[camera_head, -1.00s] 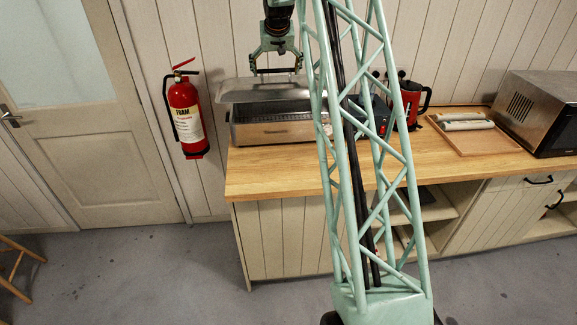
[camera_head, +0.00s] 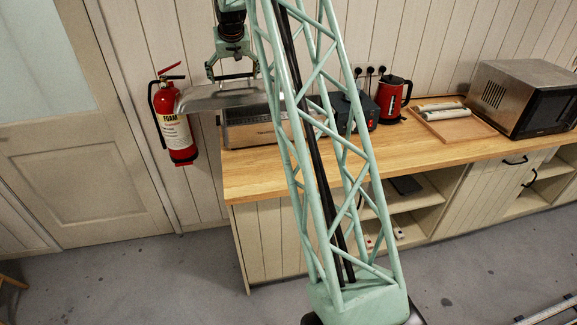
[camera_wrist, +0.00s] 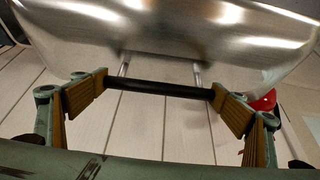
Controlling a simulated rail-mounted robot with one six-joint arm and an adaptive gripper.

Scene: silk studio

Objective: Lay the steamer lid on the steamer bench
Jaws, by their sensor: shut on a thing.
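The steamer lid (camera_head: 205,101) is a shiny metal cover with a black bar handle. My gripper (camera_head: 233,77) is shut on that handle and holds the lid in the air, at the left end of the wooden counter. In the wrist view, the lid (camera_wrist: 170,35) fills the top and the black handle (camera_wrist: 160,88) runs between my two finger pads. The steamer (camera_head: 252,133) is a metal box on the counter's left end, partly hidden by the lid and my mast. I cannot tell which surface is the steamer bench.
A red fire extinguisher (camera_head: 174,125) hangs on the wall close to the lid's left end. The wooden counter (camera_head: 258,170) also holds a dark box (camera_head: 357,112), a red kettle (camera_head: 391,98), a wooden tray (camera_head: 465,129) and a microwave (camera_head: 520,98). The counter's front strip is clear.

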